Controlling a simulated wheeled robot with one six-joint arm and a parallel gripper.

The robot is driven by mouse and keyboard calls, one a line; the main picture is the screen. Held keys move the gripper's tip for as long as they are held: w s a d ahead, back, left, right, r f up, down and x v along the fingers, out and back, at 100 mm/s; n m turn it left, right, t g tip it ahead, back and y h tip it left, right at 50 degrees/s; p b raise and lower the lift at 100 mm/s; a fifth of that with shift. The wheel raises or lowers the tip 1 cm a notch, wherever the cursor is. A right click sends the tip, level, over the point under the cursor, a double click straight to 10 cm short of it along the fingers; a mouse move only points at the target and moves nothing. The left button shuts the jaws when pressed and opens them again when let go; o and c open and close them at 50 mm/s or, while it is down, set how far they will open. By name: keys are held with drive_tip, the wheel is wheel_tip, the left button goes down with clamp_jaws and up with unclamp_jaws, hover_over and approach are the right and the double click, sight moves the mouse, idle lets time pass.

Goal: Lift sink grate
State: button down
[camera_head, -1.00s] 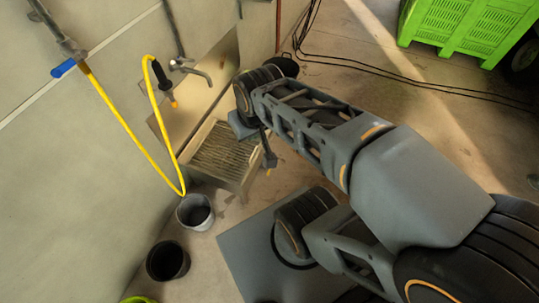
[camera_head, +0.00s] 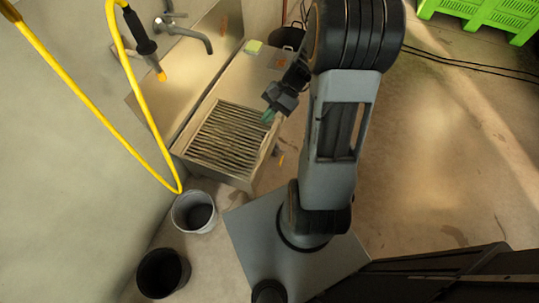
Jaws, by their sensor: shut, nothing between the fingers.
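The sink grate (camera_head: 228,138) is a slatted metal grate lying in the top of the metal sink (camera_head: 212,172), left of centre in the head view. It looks flat in place. My gripper (camera_head: 267,117) is at the right edge of the grate, with its greenish fingertips pointing down and left toward the slats. The fingers are shut with nothing between them. I cannot tell whether the tips touch the grate or stay just above it.
A tap (camera_head: 188,34) and a yellow hose (camera_head: 133,80) are on the wall behind the sink. A grey bucket (camera_head: 194,212) and a black bucket (camera_head: 163,272) stand in front. Green crates (camera_head: 485,15) stand far right.

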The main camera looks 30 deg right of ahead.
drive_tip(key=w+d+f+m+t+y+b, duration=0.1)
drive_tip(key=d+f+m+t+y+b, duration=0.15)
drive_tip(key=f, duration=0.45)
drive_tip(key=w+d+f+m+t+y+b, duration=0.1)
drive_tip(key=d+f+m+y+b, duration=0.1)
drive_tip(key=f+b, duration=0.35)
drive_tip(key=w+d+f+m+t+y+b, duration=0.1)
drive_tip(key=d+f+m+y+b, duration=0.15)
drive_tip(key=f, duration=0.65)
drive_tip(key=m+t+h+b, duration=0.2)
drive_tip(key=m+t+b, duration=0.6)
drive_tip(key=m+t, duration=0.35)
approach(266, 146)
drive_tip(key=shift+n+t, duration=0.3)
drive_tip(key=shift+n, duration=0.05)
drive_tip(key=p+x, duration=0.2)
drive_tip(key=x, duration=0.3)
drive_tip(key=shift+w+a, duration=0.15)
drive_tip(key=shift+a, duration=0.1)
drive_tip(key=r+p, duration=0.1)
drive_tip(key=w+a+r+p, duration=0.1)
drive_tip(key=w+r+p, duration=0.1)
drive_tip(key=shift+a+r, duration=0.15)
drive_tip(key=shift+a, duration=0.25)
